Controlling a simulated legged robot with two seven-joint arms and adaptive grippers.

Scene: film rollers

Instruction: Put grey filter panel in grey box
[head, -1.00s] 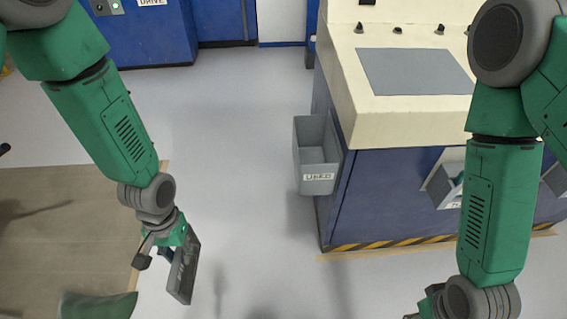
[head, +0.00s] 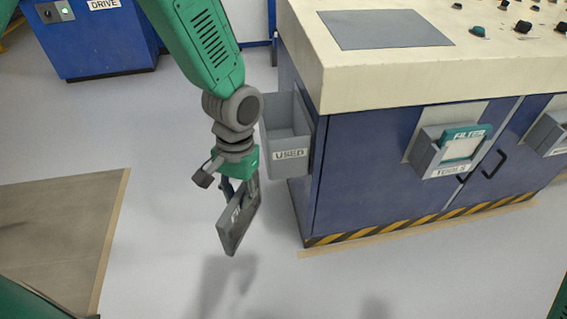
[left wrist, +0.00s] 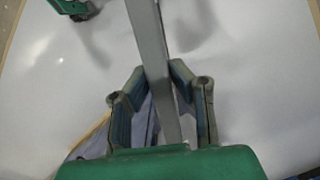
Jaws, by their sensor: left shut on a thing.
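The grey filter panel (head: 238,222) hangs from my left gripper (head: 238,187), tilted, above the floor. In the left wrist view the panel (left wrist: 150,45) shows edge-on between the two fingers of the gripper (left wrist: 158,90), which is shut on it. The grey box (head: 289,160) labelled USED is fixed to the side of the blue cabinet; its open top faces up and it looks empty. The panel is apart from the box, to its left and lower in the head view. My right gripper is not in the head view.
The blue cabinet (head: 375,170) has a cream top (head: 300,40) with knobs and a grey plate. On its front, a TOOLS holder (head: 452,150) carries a green-edged FILTER panel (head: 465,140). A brown mat (head: 50,235) lies at left. The floor between is clear.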

